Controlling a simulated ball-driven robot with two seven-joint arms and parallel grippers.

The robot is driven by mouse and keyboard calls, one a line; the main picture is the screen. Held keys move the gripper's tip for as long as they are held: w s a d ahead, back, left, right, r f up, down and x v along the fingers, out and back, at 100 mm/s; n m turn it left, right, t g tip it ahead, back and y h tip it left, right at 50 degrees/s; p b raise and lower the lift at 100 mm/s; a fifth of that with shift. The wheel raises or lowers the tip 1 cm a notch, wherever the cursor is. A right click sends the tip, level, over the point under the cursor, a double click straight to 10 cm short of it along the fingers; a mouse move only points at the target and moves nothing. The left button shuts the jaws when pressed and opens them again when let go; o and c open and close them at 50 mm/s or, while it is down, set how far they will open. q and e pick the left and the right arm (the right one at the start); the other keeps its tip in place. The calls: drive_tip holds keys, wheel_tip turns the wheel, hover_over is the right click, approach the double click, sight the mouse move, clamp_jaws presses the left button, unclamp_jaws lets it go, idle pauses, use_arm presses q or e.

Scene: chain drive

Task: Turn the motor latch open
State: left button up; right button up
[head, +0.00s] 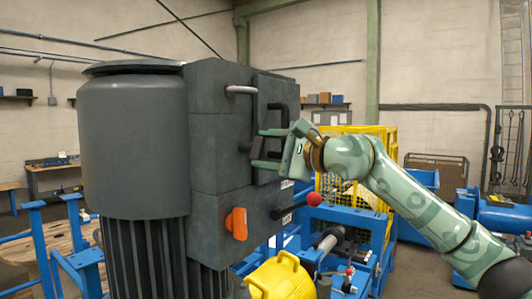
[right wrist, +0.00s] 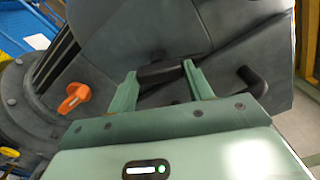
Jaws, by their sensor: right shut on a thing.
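A large dark grey motor (head: 135,140) with a box-shaped housing (head: 218,150) fills the left and middle of the head view. My right gripper (head: 258,148) reaches the housing's right face from the right. In the right wrist view its two green fingers (right wrist: 160,78) are shut on a dark handle (right wrist: 160,72), which looks like the motor latch. The handle lies crosswise between the fingertips, close to the housing face. An orange lever (head: 237,223) sits lower on the housing and also shows in the right wrist view (right wrist: 73,98). My left gripper is in neither view.
A second black handle (right wrist: 252,82) stands out beside my fingers. A red-knobbed lever (head: 314,198) sticks out below my gripper. Blue frames and a yellow cage (head: 350,180) stand behind.

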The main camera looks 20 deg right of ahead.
drive_tip(key=n, duration=0.4)
drive_tip(key=shift+f, duration=0.1)
drive_tip(key=shift+f+n, duration=0.1)
drive_tip(key=shift+n, duration=0.3)
drive_tip(key=o, duration=1)
drive_tip(key=shift+s+d+r, duration=0.1)
drive_tip(key=shift+s+r, duration=0.1)
drive_tip(key=shift+s+d, duration=0.1)
drive_tip(key=shift+b+v, duration=3.1)
drive_tip(key=shift+v, duration=4.95)
